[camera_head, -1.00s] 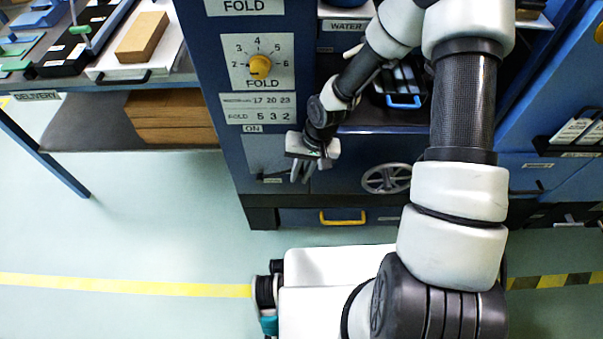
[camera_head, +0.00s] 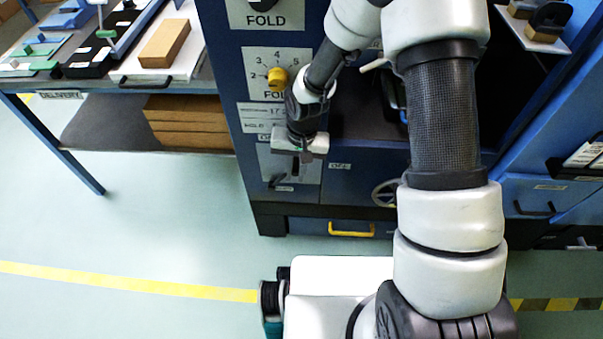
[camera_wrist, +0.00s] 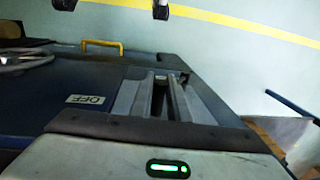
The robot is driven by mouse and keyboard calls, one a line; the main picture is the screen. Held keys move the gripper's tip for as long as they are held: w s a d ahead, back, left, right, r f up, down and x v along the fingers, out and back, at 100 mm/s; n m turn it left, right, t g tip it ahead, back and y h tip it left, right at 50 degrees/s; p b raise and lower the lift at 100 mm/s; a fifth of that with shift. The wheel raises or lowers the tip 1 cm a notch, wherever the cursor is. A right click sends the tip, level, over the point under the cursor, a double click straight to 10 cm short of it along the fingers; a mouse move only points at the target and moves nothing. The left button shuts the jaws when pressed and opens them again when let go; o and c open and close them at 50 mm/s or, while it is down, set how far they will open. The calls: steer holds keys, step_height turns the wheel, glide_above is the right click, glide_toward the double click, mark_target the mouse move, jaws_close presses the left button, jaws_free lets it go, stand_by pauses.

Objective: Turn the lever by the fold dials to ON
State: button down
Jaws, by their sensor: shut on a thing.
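The lever's pale plate (camera_head: 290,165) is on the blue machine front, below the fold dial (camera_head: 277,79). An OFF label (camera_head: 340,166) is at the plate's right, and it also shows in the wrist view (camera_wrist: 88,99). My gripper (camera_head: 304,158) is in front of the plate and covers its upper right part. In the wrist view my gripper (camera_wrist: 161,98) is shut on the dark lever (camera_wrist: 160,92), which shows only as a narrow strip between the fingers. The ON label is not visible now. The lever's exact angle is hard to tell.
A handwheel (camera_head: 386,193) is right of the plate, partly behind my arm. A yellow drawer handle (camera_head: 351,229) is below. The delivery table (camera_head: 100,85), with trays and a brown block (camera_head: 165,42), stands at the left. The floor in front is clear.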

steer(key=shift+a+r, duration=0.2)
steer(key=shift+a, duration=0.35)
steer(key=c, duration=1.7)
jaws_free()
steer(key=shift+d, duration=0.1)
steer(key=r+p, duration=0.1)
steer(key=r, duration=0.4)
steer(key=d+r+p, duration=0.1)
steer(key=r+p, duration=0.1)
steer(key=r, duration=0.4)
steer(key=r+p, duration=0.1)
steer(key=r, duration=0.5)
steer(key=shift+d+r+p, duration=0.2)
steer(key=shift+d+p, duration=0.15)
steer(key=shift+d, duration=0.05)
